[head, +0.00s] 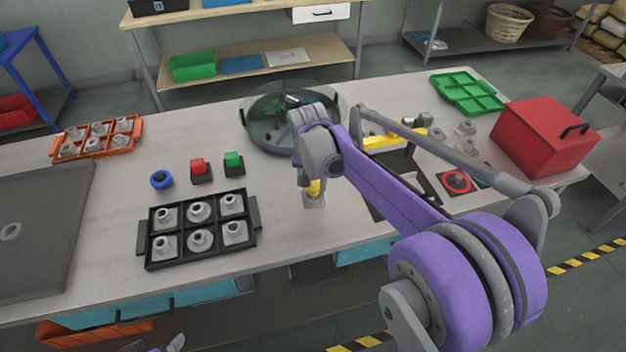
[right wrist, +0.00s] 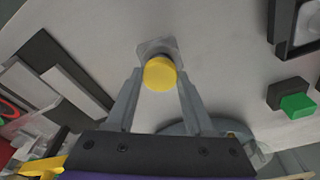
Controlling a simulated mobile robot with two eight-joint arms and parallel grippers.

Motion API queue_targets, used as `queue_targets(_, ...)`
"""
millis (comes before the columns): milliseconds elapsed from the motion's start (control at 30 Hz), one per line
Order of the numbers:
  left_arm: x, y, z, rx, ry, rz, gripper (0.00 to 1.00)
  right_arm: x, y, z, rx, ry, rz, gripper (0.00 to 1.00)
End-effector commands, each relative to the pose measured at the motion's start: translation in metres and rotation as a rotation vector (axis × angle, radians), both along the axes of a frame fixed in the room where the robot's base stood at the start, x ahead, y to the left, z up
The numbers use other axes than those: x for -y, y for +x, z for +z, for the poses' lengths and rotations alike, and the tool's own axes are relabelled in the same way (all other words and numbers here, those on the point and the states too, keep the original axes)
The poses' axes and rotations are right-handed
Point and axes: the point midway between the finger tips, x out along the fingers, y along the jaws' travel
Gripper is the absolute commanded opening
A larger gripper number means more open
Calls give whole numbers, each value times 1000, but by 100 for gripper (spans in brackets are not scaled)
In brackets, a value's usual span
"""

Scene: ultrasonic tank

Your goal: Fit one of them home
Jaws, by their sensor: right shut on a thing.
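My right gripper (head: 313,182) is shut on a yellow-capped part (right wrist: 160,74) with a grey, squarish base, over the middle of the table. The part stands upright, its base at or just above the tabletop; I cannot tell if it touches. The fingers close on both sides of the yellow cap. A black tray (head: 150,262) to the left has grey fittings in its pockets. An orange tray (head: 53,150) farther left also holds grey fittings. Small grey shapes at the bottom edge may be my left gripper (head: 158,346); its jaws are unclear.
A glass-covered round tank (head: 262,140) stands behind the gripper. Red (head: 200,168) and green (head: 234,160) buttons and a blue knob (head: 161,180) stand left. A green tray (head: 447,82), red box (head: 535,130) and loose grey pieces (head: 466,129) lie right. Table around the held part is clear.

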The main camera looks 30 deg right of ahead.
Motion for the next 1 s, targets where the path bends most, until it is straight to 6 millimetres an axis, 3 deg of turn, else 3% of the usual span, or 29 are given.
queue_targets(1000, 0, -3, -7, -5, 0, 0, 100, 0, 0, -10, 0, 0, 0, 2)
